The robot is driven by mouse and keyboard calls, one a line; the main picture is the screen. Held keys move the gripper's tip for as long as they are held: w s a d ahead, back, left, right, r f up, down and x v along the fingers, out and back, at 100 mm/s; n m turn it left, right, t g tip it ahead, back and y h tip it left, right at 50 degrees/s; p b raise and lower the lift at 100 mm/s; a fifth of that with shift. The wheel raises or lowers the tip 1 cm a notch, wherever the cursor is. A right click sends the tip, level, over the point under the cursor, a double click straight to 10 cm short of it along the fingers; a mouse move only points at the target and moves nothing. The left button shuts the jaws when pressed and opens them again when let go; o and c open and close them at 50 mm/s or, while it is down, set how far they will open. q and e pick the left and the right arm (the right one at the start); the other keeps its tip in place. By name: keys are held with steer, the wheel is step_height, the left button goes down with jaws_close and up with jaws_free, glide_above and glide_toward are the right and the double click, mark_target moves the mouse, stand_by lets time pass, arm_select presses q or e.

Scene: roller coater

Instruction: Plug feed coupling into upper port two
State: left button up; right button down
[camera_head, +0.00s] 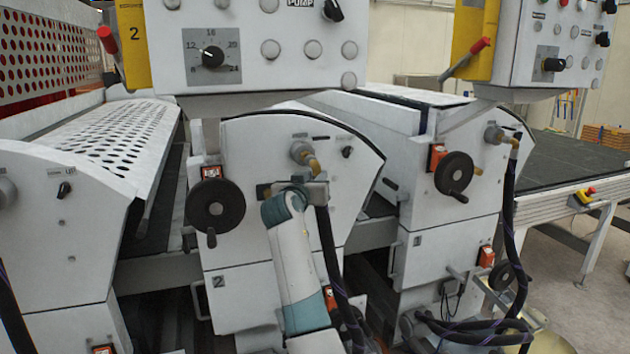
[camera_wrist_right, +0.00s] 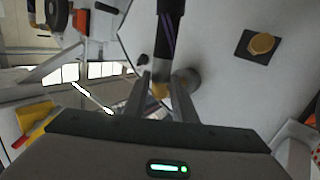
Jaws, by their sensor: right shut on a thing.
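The feed coupling (camera_head: 314,165) is a brass elbow on a black hose (camera_head: 327,243), at the upper front of the roller unit marked 2. The grey round upper port two (camera_head: 300,151) is directly behind and above it. My right gripper (camera_head: 303,188) is shut on the coupling just below this port. In the right wrist view the brass of the coupling (camera_wrist_right: 160,91) shows between the two fingers, beside the grey port (camera_wrist_right: 187,78). The coupling meets or nearly meets the port; I cannot tell whether it is seated. My left gripper is not in view.
A black handwheel (camera_head: 216,205) stands left of my gripper. Unit 1 at right has a similar port with a brass elbow and hose (camera_head: 508,190). Control panels (camera_head: 255,45) overhang above. Hose coils (camera_head: 475,330) lie low at right.

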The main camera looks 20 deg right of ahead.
steer(key=shift+w+b, duration=0.7)
steer(key=shift+w, duration=0.25)
steer(key=c, duration=1.4)
jaws_free()
steer(key=shift+s+f, duration=0.1)
